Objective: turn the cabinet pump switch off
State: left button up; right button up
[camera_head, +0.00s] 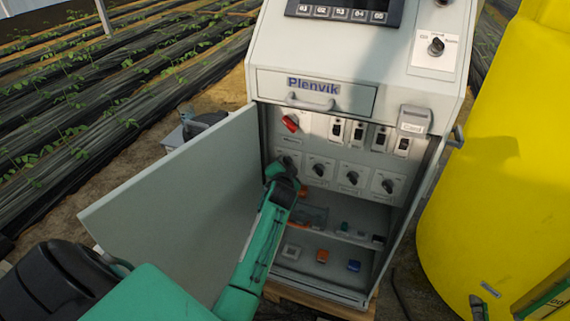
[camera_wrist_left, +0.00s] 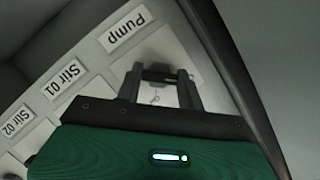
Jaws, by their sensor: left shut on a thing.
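The grey cabinet (camera_head: 316,89) stands with its lower door (camera_head: 185,200) swung open to the left. Inside is a row of rotary switches on white plates. The pump switch (camera_head: 288,160) is the leftmost and is mostly hidden by my left gripper (camera_head: 284,170). In the left wrist view, the "Pump" label (camera_wrist_left: 127,29) is beside the fingers. My left gripper (camera_wrist_left: 160,82) is shut on the dark pump switch knob (camera_wrist_left: 158,75) there. The knob's exact angle is hard to read.
Three similar rotary switches, including the neighbouring one (camera_head: 319,169), sit to the right. A red switch (camera_head: 290,123) and several black breakers (camera_head: 358,131) are above. Small items lie on the lower shelves. A yellow tank (camera_head: 500,190) stands close on the right.

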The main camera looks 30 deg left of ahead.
jog(key=shift+s+d+f, duration=0.1)
jog(key=shift+s+f, duration=0.1)
jog(key=shift+f, duration=0.05)
pick_arm(q)
jog(key=shift+f, duration=0.1)
jog(key=o, duration=1)
jog(key=shift+s+d, duration=0.1)
jog(key=v, duration=1.3)
jog(key=shift+s, duration=0.25)
